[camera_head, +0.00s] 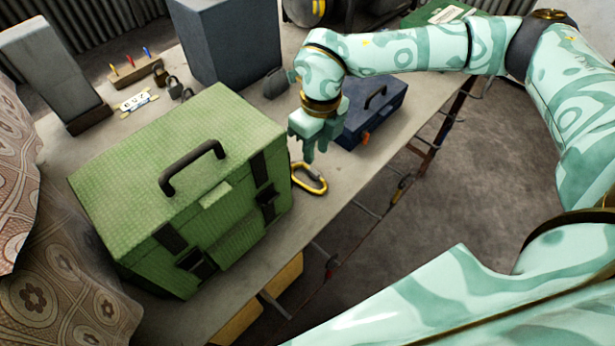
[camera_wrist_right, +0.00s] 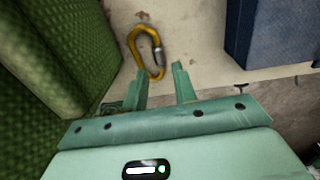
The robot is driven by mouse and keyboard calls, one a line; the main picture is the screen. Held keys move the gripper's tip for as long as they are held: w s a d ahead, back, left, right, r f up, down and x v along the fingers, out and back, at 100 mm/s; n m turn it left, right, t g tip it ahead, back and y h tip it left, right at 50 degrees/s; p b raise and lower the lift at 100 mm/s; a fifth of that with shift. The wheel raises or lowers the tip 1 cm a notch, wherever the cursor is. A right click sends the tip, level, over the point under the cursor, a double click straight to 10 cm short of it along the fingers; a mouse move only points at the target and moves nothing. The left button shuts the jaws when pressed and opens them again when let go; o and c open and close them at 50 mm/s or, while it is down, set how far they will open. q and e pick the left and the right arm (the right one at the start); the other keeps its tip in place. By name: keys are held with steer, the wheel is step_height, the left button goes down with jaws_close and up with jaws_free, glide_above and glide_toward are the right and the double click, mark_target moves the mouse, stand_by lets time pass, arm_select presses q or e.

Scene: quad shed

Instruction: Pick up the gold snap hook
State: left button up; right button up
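The gold snap hook (camera_head: 309,178) lies on the table between the green case and the table's front edge. In the right wrist view the hook (camera_wrist_right: 146,50) lies just beyond the fingertips, with one end close to the gap between them. My right gripper (camera_head: 316,155) points down above the table, a little behind the hook in the head view. In the right wrist view my right gripper (camera_wrist_right: 160,80) has its two fingers apart with nothing between them that I can see held. My left gripper is not in view.
A large green case (camera_head: 185,190) stands close on the left of the hook. A blue toolbox (camera_head: 372,113) stands to its right.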

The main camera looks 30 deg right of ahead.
mark_target(314, 170)
steer(key=shift+a+f, duration=0.1)
steer(key=shift+f, duration=0.5)
step_height(314, 170, down, 5)
steer(key=shift+a+f+b, duration=0.1)
steer(key=shift+a+b, duration=0.05)
steer(key=shift+b, duration=0.95)
steer(key=shift+s, duration=0.1)
steer(key=shift+c, duration=0.3)
jaws_close()
